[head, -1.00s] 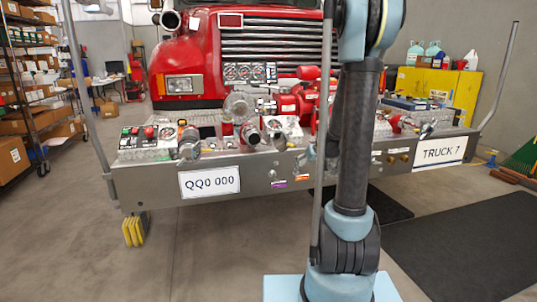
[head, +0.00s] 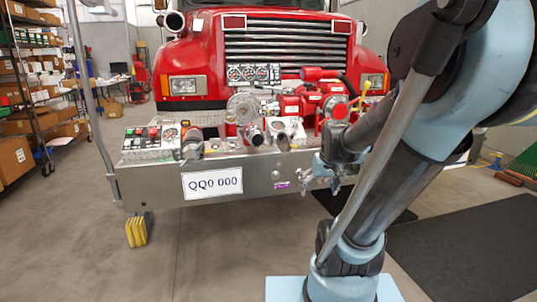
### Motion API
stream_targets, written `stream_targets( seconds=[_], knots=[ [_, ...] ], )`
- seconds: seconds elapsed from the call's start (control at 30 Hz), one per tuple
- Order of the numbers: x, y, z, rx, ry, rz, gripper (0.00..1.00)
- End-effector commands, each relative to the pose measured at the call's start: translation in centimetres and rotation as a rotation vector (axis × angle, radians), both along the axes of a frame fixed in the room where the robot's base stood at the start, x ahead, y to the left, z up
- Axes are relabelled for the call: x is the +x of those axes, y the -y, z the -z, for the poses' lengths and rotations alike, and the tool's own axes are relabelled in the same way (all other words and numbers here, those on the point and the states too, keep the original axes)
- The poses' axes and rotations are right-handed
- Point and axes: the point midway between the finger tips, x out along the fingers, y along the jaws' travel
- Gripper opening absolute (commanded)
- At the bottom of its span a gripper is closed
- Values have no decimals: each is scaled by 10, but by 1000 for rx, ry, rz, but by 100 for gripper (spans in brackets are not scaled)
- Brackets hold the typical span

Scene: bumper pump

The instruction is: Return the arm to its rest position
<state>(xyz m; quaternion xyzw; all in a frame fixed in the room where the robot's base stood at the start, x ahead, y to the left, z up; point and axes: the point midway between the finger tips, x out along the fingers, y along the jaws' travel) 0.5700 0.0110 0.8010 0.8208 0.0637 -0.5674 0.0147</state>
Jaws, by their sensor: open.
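My gripper (head: 320,184) hangs at the end of my folded arm in the head view, in front of the bumper's steel face. It is small and partly dark there, with its fingers pointing down and apart. I see nothing held between them. My arm crosses the right half of the view, its elbow high at the upper right. It hides the right end of the bumper.
The steel bumper (head: 155,196) carries a control panel (head: 150,138), gauges (head: 248,73) and red pump fittings (head: 332,105). A red truck (head: 200,55) stands behind. Shelves with boxes (head: 15,160) line the left.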

Motion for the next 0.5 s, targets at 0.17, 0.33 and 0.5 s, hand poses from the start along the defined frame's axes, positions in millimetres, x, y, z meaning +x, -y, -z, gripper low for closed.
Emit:
stream_targets(
  seconds=[0.17,0.33,0.5],
  knots=[
    [-45,2,8,-17,-49,24,87],
    [-85,5,19,-34,-98,52,87],
    [-117,9,30,-52,-138,78,87]
  ],
)
